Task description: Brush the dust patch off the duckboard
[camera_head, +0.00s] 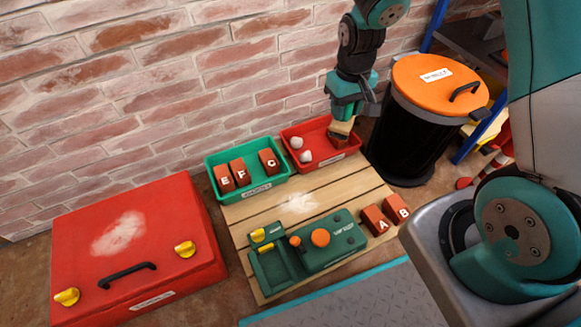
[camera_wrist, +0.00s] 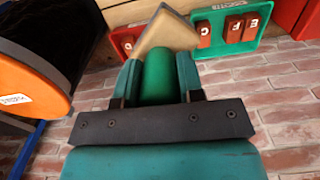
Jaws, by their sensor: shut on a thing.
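My gripper (camera_head: 346,112) is shut on a brush (camera_head: 342,127) with a tan head. In the wrist view the brush's green handle (camera_wrist: 160,85) sits between my two fingers, with the tan head beyond them. The brush is at the right part of the red tray (camera_head: 340,155); I cannot tell whether it touches the tray. The duckboard (camera_head: 345,182) is a slatted wooden board on the floor. A pale dust patch (camera_head: 298,202) lies on its middle, left of and nearer than the brush.
A green machine (camera_head: 325,255) and blocks A (camera_head: 375,220) and B (camera_head: 396,209) are on the duckboard. A green tray (camera_head: 225,165) holds several lettered blocks. A red case (camera_head: 185,270) with another pale patch stands left. A black bin (camera_head: 408,140) with orange lid stands right.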

